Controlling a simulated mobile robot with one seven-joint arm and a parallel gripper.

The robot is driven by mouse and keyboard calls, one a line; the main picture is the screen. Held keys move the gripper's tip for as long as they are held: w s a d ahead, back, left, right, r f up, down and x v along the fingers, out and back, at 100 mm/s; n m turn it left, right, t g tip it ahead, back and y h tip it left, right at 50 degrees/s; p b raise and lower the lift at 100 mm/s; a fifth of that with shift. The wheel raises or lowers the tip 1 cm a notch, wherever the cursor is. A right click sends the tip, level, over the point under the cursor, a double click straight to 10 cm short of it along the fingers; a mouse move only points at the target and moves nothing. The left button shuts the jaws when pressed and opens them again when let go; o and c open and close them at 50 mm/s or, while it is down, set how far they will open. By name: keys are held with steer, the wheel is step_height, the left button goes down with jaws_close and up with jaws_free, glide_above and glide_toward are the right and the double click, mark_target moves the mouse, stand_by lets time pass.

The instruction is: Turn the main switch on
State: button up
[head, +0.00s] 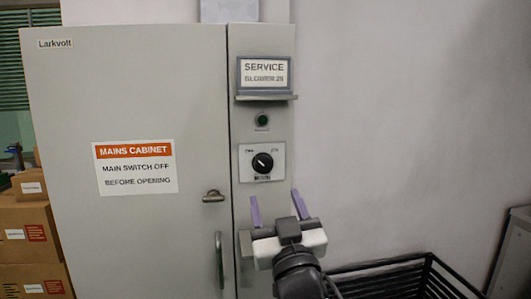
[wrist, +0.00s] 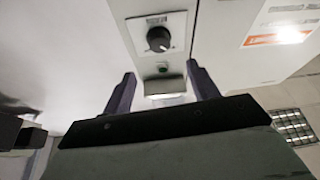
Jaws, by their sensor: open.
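The main switch is a round black knob (head: 262,162) on a pale square plate, on the narrow right-hand panel of the grey cabinet. Small labels sit at the plate's upper left and upper right; the knob carries a light pointer mark, but its exact setting is hard to read. The knob also shows in the wrist view (wrist: 158,39), at top centre beyond the fingers. My gripper (head: 277,200) is open and empty, its two purple fingers apart, below and slightly right of the knob in the head view. The fingers appear clear of the knob.
The cabinet door (head: 130,240) has a lever handle (head: 214,196) and an orange-and-white warning label (head: 135,167). Above the knob are a dark green lamp (head: 262,120) and a service display (head: 264,73) on a ledge. A black rack (head: 390,276) stands lower right; cartons (head: 30,235) stand left.

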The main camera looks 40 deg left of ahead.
mark_target(264, 165)
steer(key=p+x, duration=0.2)
steer(key=x, duration=0.8)
steer(key=shift+w+a+p, duration=0.1)
steer(key=shift+a+p, duration=0.05)
steer(key=shift+p, duration=0.25)
steer(key=c, duration=1)
